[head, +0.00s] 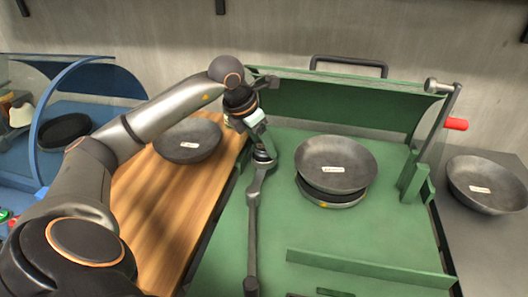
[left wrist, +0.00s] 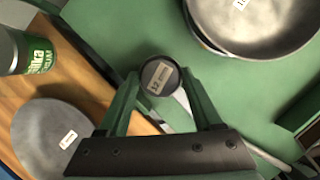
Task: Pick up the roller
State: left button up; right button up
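The roller (left wrist: 160,76) shows in the left wrist view as a round dark end with a pale label. It lies between the two fingertips of my left gripper (left wrist: 159,84), with at most a thin gap at each side; contact is unclear. In the head view my left gripper (head: 261,140) points down over the upper end of a dark metal rod (head: 252,225) on the green bench, and largely hides the roller there. The fingers stand apart, one on each side of it. My right gripper is not in view.
A grey bowl (head: 335,163) sits on a round base on the green bench (head: 225,250). Other bowls lie on the wooden board (head: 187,139) and at the right (head: 486,184). A green can (left wrist: 16,52) stands near the gripper. A red-handled crank (head: 456,124) rises at right.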

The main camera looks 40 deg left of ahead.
pick_arm(q)
grip_shut()
dwell(0.3)
jog(key=shift+r, duration=0.1)
dwell(0.4)
